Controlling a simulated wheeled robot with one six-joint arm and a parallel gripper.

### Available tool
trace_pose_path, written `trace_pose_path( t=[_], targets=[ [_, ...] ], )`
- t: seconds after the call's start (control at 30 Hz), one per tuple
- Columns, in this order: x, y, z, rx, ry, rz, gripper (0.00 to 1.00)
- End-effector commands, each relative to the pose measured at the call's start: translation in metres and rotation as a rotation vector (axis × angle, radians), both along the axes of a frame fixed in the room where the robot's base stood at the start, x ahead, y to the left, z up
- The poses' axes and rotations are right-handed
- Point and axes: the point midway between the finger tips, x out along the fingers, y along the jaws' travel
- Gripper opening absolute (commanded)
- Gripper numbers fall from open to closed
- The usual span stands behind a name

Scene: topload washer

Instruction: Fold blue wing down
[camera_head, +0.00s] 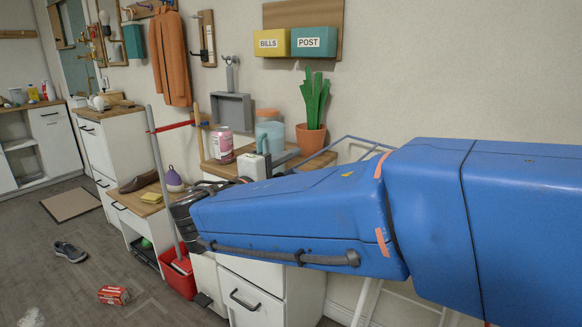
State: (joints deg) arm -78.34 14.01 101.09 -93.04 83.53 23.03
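A thin blue-grey bar frame (350,139), which looks like the blue wing, shows above and behind my arm. Its bars slope up to the right from near the plant pot, and most of it is hidden by my arm. White legs (367,301) of what looks like the same rack show below the arm. My arm reaches across from the right.
Behind stand a counter with a potted plant (312,104), a light-blue canister (270,137) and a pink tin (221,145). A red bucket (179,276) stands below left.

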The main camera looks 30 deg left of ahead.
Motion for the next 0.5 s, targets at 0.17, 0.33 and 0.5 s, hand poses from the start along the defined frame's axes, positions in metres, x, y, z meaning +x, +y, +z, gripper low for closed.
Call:
trace_pose_path(
  t=[0.17,0.33,0.5],
  targets=[
    [-0.006,0.001,0.000,0.000,0.000,0.001,0.36],
    [-0.030,0.003,0.000,0.000,-0.001,0.003,0.36],
    [-0.064,0.006,0.000,0.000,0.000,0.005,0.36]
  ],
)
